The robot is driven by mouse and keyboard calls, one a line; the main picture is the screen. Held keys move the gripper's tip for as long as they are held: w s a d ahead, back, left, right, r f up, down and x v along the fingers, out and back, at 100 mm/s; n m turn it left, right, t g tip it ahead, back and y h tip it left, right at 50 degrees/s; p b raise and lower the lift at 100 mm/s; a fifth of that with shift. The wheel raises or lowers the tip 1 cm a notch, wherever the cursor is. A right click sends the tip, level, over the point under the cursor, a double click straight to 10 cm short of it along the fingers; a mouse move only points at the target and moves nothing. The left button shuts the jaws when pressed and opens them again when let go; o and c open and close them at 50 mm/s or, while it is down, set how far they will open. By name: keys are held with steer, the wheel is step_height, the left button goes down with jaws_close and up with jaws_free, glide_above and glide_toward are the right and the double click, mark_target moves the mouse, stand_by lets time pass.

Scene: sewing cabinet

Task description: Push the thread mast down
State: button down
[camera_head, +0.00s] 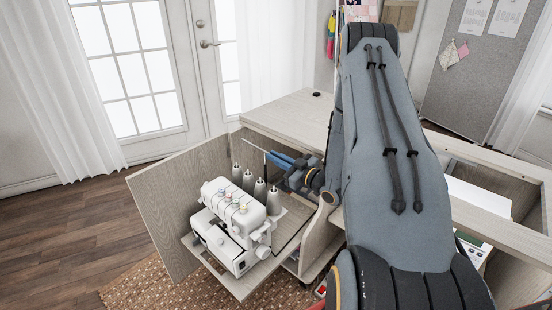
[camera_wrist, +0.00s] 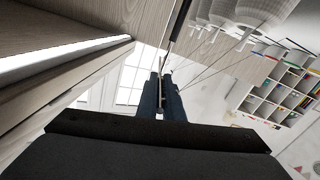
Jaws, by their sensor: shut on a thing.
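The white overlock sewing machine (camera_head: 226,220) stands on a pull-out shelf in the open cabinet. Several grey-white thread cones (camera_head: 248,182) stand behind it. The thread mast (camera_head: 254,146) shows as a thin bar high above the cones, on a slim pole. In the wrist view the mast (camera_wrist: 180,22) is a thin dark rod running down to my fingertips. My gripper (camera_head: 271,157) reaches in from the right, its blue fingers shut at the mast near its top. The fingertips also show in the wrist view (camera_wrist: 162,82). The exact contact is hard to see.
The open cabinet door (camera_head: 165,205) stands left of the machine. The cabinet top (camera_head: 290,112) lies behind and above my gripper. The shelf edge (camera_head: 240,285) is at the front. My arm hides much of the cabinet's middle. Thread cones (camera_wrist: 232,12) hang close by in the wrist view.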

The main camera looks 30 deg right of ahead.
step_height(320, 180, down, 5)
steer(key=shift+s+b, duration=0.1)
steer(key=shift+b, duration=1.05)
steer(key=c, duration=1.9)
jaws_free()
